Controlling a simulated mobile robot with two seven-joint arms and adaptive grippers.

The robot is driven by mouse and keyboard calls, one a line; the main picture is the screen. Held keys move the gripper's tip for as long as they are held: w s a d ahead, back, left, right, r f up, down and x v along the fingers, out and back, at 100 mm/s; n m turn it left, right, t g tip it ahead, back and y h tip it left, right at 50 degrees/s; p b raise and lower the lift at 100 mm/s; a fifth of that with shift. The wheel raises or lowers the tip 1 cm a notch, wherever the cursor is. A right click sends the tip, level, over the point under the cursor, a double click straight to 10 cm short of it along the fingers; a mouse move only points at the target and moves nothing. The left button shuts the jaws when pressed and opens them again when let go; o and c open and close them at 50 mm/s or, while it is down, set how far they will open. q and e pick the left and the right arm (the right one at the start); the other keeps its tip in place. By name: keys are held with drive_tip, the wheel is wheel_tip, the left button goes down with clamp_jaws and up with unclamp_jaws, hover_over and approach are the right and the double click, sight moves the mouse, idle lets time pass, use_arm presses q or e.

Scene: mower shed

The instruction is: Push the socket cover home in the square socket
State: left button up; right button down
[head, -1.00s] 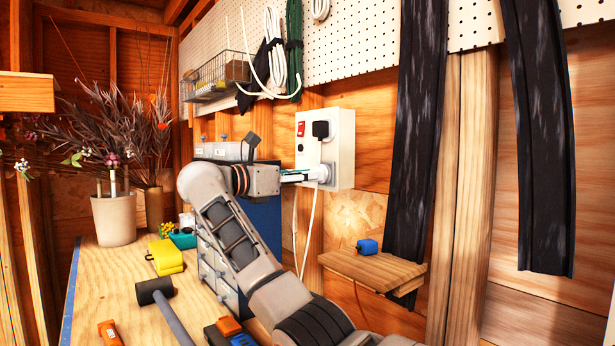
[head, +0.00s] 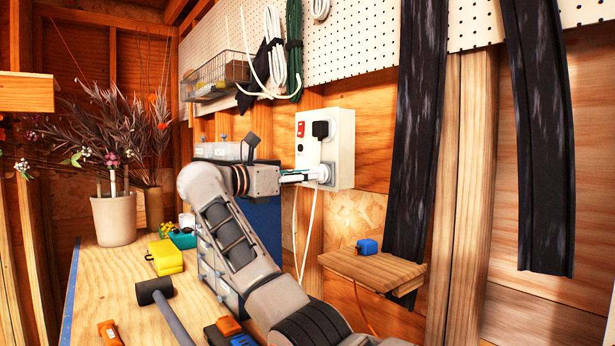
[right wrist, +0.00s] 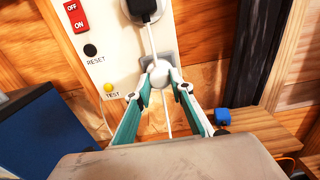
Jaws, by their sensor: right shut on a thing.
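The pale round socket cover (right wrist: 159,77) is between the fingertips of my right gripper (right wrist: 160,80), which are shut on it. It is in front of the grey square socket (right wrist: 169,59) on the white outlet box; whether it is seated or stands slightly proud cannot be told. In the head view my right gripper (head: 311,176) reaches from the left to the lower socket (head: 327,174), and its fingers hide most of the cover. My left gripper is not in view.
The white outlet box (head: 345,140) carries a red switch (head: 300,129) and a black plug (head: 320,130) above the socket. A white cable hangs below. A small wooden shelf (head: 375,268) with a blue object (head: 367,246) is lower right. The workbench (head: 115,285) holds tools.

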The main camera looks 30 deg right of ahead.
drive_tip(key=shift+d, duration=0.5)
drive_tip(key=c, duration=1.7)
unclamp_jaws()
drive_tip(key=s+a, duration=0.1)
drive_tip(key=a, duration=1.1)
